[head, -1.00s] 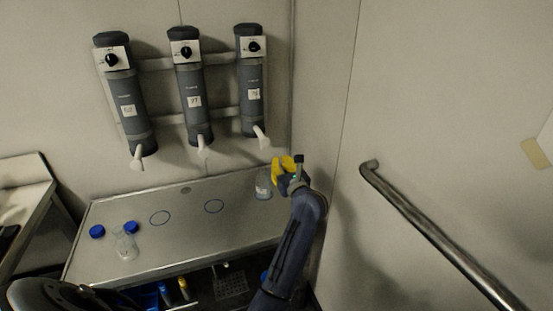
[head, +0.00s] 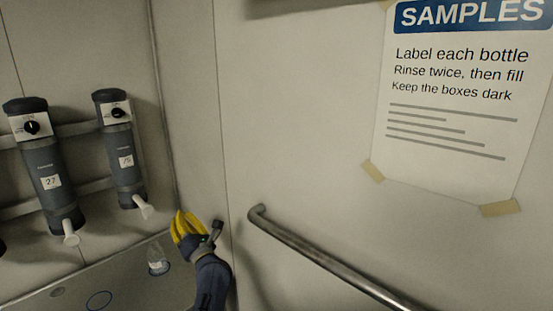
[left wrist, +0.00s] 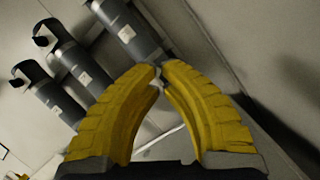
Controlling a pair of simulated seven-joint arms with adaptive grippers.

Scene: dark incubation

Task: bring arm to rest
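My left gripper (head: 188,228) has yellow fingers and is raised near the wall corner, at the right end of the steel bench (head: 125,285). In the left wrist view its fingers (left wrist: 160,70) curve in until the tips almost meet, with nothing held between them. A clear bottle (head: 157,262) stands upright on the bench, left of and below the gripper and apart from it. My right gripper is not in view.
Grey dispensers with white spouts, one at the left (head: 50,175) and one nearer the corner (head: 122,160), hang on the wall. A metal handrail (head: 320,258) runs along the right wall. A samples poster (head: 450,110) hangs above it.

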